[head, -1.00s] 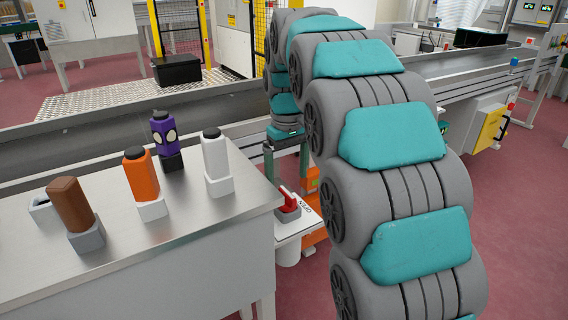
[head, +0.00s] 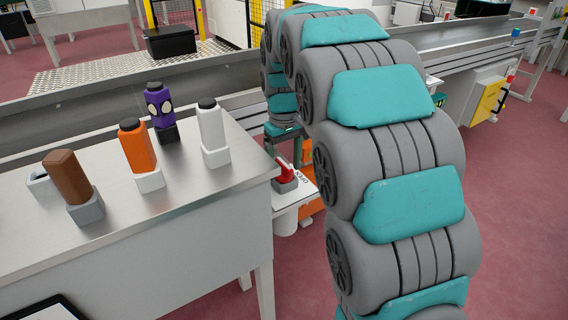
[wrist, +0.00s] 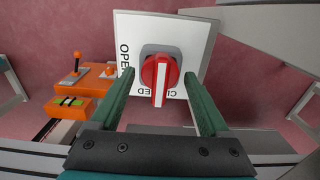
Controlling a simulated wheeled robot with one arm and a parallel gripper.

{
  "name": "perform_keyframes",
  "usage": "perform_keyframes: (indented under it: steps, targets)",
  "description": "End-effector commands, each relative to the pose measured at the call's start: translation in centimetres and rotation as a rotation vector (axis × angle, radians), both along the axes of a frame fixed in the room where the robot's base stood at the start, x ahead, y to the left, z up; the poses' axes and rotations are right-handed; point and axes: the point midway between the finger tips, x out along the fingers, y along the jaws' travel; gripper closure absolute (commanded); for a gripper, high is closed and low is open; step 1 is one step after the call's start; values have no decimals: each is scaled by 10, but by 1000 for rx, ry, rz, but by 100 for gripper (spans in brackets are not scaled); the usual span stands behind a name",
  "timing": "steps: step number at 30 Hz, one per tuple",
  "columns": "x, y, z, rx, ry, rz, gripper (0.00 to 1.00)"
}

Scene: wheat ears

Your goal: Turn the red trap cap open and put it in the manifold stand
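The red cap (wrist: 160,78) is a round knob with a white stripe on a grey base, on a white plate (wrist: 199,30) lettered OPEN and CLOSED. Its stripe points toward CLOSED. The cap also shows in the head view (head: 285,171), beside the metal table's right corner. My gripper (wrist: 158,74) is open, with one green finger on each side of the cap; I cannot tell whether they touch it. In the head view my arm partly hides the gripper. A small empty grey holder (head: 37,182) stands at the table's left; I cannot tell if it is the manifold stand.
On the metal table (head: 180,200) stand brown (head: 68,178), orange (head: 137,145), purple (head: 159,105) and white (head: 210,123) bottles in holders. A conveyor (head: 60,125) runs behind. An orange box with a lever (wrist: 78,75) lies left of the plate in the wrist view.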

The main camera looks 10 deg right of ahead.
Motion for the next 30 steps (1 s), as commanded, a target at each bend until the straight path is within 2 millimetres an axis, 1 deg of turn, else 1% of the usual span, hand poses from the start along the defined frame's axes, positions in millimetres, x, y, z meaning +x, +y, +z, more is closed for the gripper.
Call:
perform_keyframes:
  steps: [1, 2, 19, 20, 30]
  targets:
    - [0, 0, 0, 0, 0, 0, 27]
    - [0, 0, 0, 0, 0, 0, 31]
    - [0, 0, 0, 0, 0, 0, 95]
    - [0, 0, 0, 0, 0, 0, 41]
    - [0, 0, 0, 0, 0, 0, 80]
